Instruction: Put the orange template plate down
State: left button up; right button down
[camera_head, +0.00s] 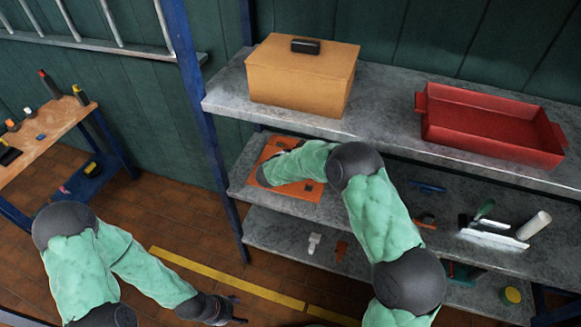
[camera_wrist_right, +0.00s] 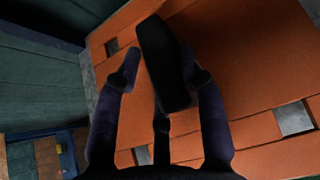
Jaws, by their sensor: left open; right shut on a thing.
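The orange template plate (camera_head: 290,190) is at the left end of the middle shelf (camera_head: 241,187). It fills much of the right wrist view (camera_wrist_right: 255,60), where square cut-outs show near its edges. My right gripper (camera_wrist_right: 163,78) is shut on the plate's black handle (camera_wrist_right: 163,60). In the head view my right forearm hides part of the plate. I cannot tell whether the plate rests on the shelf or hangs just above it. My left gripper (camera_head: 235,311) is open and empty, low over the floor, away from the shelves.
The upper shelf (camera_head: 385,80) holds a lidded tan box (camera_head: 305,75) and a red tray (camera_head: 490,125). A trowel (camera_head: 483,211) and white cylinder (camera_head: 535,225) lie farther right on the middle shelf. A blue post (camera_head: 205,110) stands beside the plate. A wooden-topped bench (camera_head: 45,130) is far left.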

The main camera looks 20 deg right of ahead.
jog(key=shift+w+d+f, duration=0.1)
jog(key=shift+w+f, duration=0.05)
jog(key=shift+w, duration=0.05)
jog(key=shift+w+d+f+b, duration=0.1)
jog(key=shift+w+f+b, duration=0.1)
jog(key=shift+f+b, duration=1.2)
jog(key=shift+f+p, duration=0.35)
jog(key=shift+f, duration=0.1)
jog(key=c, duration=0.7)
grip_release()
jog(key=shift+s, duration=0.1)
jog(key=shift+c, duration=0.2)
